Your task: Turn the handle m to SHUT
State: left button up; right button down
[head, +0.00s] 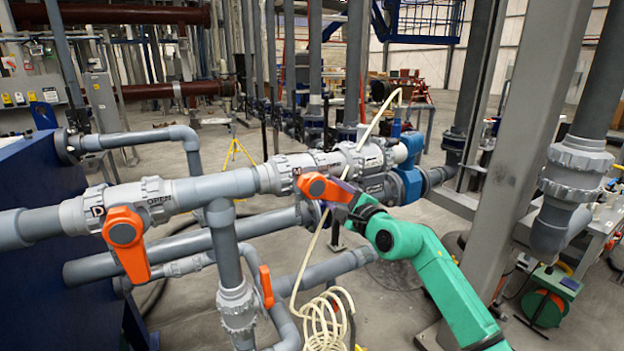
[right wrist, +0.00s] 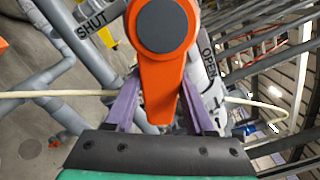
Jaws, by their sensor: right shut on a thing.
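In the right wrist view the handle (right wrist: 163,75) has a round grey hub cap, with SHUT printed at the upper left and OPEN at the right. My right gripper (head: 346,194) comes from the lower right. Its purple fingers (right wrist: 160,100) lie on both sides of the lever arm and are shut on it. My left gripper is not in view.
A smaller orange handle (head: 266,287) is on a lower pipe. A cream hose (head: 326,322) passes close behind my right gripper and coils below. A grey column (head: 520,150) stands to the right.

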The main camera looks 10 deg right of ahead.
jog(key=shift+s+a+f+m, duration=0.1)
jog(key=shift+a+f+m, duration=0.3)
jog(key=shift+m, duration=0.3)
jog(key=m+p, duration=0.2)
jog(key=shift+s+a+f+p, duration=0.2)
jog(key=shift+a+f+p, duration=0.15)
jog(key=a+m+p, duration=0.1)
jog(key=m, duration=0.2)
jog(key=s+a+f+m+p, duration=0.1)
jog(key=m+p, duration=0.1)
jog(key=m, duration=0.1)
jog(key=a+m+p, duration=0.2)
jog(key=m, duration=0.1)
jog(key=shift+s+f, duration=0.25)
jog(key=shift+f, duration=0.1)
jog(key=shift+c, duration=2.2)
grip_release()
jog(key=shift+o, duration=1)
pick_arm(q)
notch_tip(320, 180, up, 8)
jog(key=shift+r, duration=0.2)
pick_arm(e)
jog(key=shift+w+a+r, duration=0.1)
jog(key=shift+a, duration=0.1)
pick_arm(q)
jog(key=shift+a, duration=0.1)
pick_arm(e)
jog(key=shift+d, duration=0.1)
